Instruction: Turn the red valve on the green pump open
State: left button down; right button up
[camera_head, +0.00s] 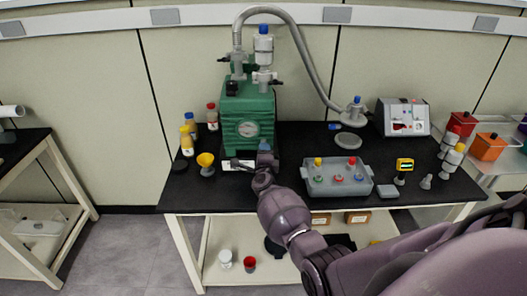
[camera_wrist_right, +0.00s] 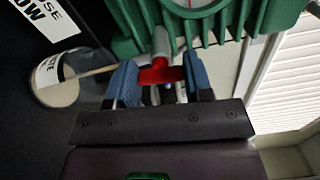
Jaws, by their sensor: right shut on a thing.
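The green pump (camera_head: 236,108) stands at the back left of the black table, with a round gauge on its front. My right gripper (camera_head: 264,150) is at the pump's lower front, and its arm reaches in from the lower right. In the right wrist view, the red valve (camera_wrist_right: 160,74) sits on a grey stem on the green pump (camera_wrist_right: 128,18). The blue-padded fingers of my right gripper (camera_wrist_right: 160,84) stand on either side of the red valve and are shut on it. In the head view the gripper hides the valve. My left gripper is not in view.
A yellow funnel (camera_head: 205,160) and several small bottles stand left of the pump. A translucent tray (camera_head: 337,187) with bottles is to the right of my arm. A grey hose (camera_head: 310,65) arches from the pump to the right. In the right wrist view, a pale labelled round container (camera_wrist_right: 55,88) lies left of the fingers.

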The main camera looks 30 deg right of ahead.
jog(key=shift+n, duration=0.6)
jog(key=o, duration=0.9)
